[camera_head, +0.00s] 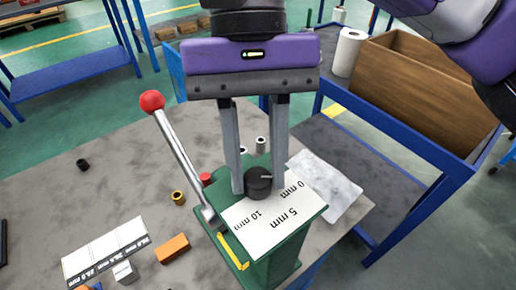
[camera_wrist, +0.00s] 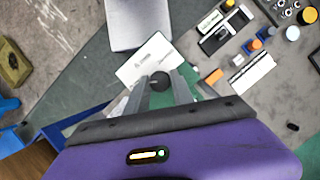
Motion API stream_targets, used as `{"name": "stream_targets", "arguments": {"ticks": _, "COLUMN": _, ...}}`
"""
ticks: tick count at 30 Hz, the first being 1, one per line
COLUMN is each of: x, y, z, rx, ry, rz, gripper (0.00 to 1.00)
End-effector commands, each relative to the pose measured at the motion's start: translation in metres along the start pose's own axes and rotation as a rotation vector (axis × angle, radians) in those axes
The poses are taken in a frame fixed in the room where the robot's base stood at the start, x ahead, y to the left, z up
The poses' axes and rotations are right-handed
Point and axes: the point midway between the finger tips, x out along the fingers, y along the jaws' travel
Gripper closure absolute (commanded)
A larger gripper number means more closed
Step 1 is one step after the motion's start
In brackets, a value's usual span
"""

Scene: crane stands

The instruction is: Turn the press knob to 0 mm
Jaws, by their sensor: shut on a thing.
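The press knob (camera_head: 258,187) is a round black knob on the white dial plate (camera_head: 268,236) on top of the green press (camera_head: 285,270). The plate reads 0 mm, 5 mm and 10 mm around the knob. A small light mark on the knob's top points to the right in the head view, roughly towards the 0 mm side; its exact alignment is hard to tell. My gripper (camera_head: 257,187) reaches down from above, its two grey fingers shut on the knob's sides. The knob also shows between the fingers in the wrist view (camera_wrist: 160,80).
A lever with a red ball (camera_head: 152,101) rises left of the dial. A wooden bin (camera_head: 415,90) stands at the right.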

Motion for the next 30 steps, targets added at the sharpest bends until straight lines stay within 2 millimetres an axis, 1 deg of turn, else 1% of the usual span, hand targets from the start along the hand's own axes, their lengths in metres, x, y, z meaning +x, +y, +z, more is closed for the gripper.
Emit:
{"name": "stream_targets", "arguments": {"ticks": 1, "x": -0.0024, "y": 0.0000, "z": 0.0004, "rx": -0.021, "ry": 0.002, "rz": 0.011, "gripper": 1.00}}
{"name": "stream_targets", "arguments": {"ticks": 9, "x": -0.0011, "y": -0.0007, "z": 0.0000, "rx": -0.108, "ry": 0.002, "rz": 0.046, "gripper": 1.00}}
{"name": "stream_targets", "arguments": {"ticks": 25, "x": -0.0002, "y": -0.0008, "z": -0.0005, "rx": -0.129, "ry": 0.003, "rz": 0.054, "gripper": 1.00}}
{"name": "stream_targets", "arguments": {"ticks": 26, "x": -0.0002, "y": -0.0008, "z": -0.0005, "rx": -0.129, "ry": 0.003, "rz": 0.054, "gripper": 0.70}}
{"name": "stream_targets", "arguments": {"ticks": 27, "x": -0.0002, "y": -0.0008, "z": -0.0005, "rx": -0.129, "ry": 0.003, "rz": 0.054, "gripper": 0.62}}
{"name": "stream_targets", "arguments": {"ticks": 29, "x": -0.0002, "y": -0.0008, "z": -0.0004, "rx": -0.129, "ry": 0.002, "rz": 0.054, "gripper": 0.50}}
{"name": "stream_targets", "arguments": {"ticks": 30, "x": -0.0002, "y": -0.0008, "z": -0.0004, "rx": -0.129, "ry": 0.002, "rz": 0.053, "gripper": 0.50}}
